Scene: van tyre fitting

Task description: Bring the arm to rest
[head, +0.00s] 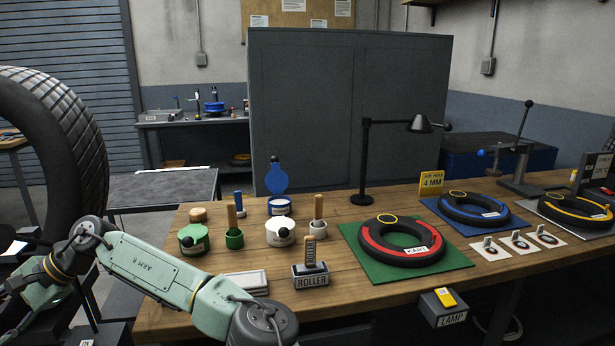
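My arm shows in the lower left of the head view as pale green links with dark joints. It bends at a joint near the tyre, and one long link runs down to a large round joint at the bottom edge. My gripper is not clearly in view; the arm's left end runs toward the picture's left edge among dark parts. The arm passes in front of the wooden bench's (185,318) front left corner. I cannot tell whether it touches anything there.
A large tyre (85,140) stands at the left. The bench holds a green pot (194,241), a white-lidded pot (279,233), the roller holder (311,278), a black lamp (364,160) and a red-banded tyre ring (385,255) on a green mat (450,262).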

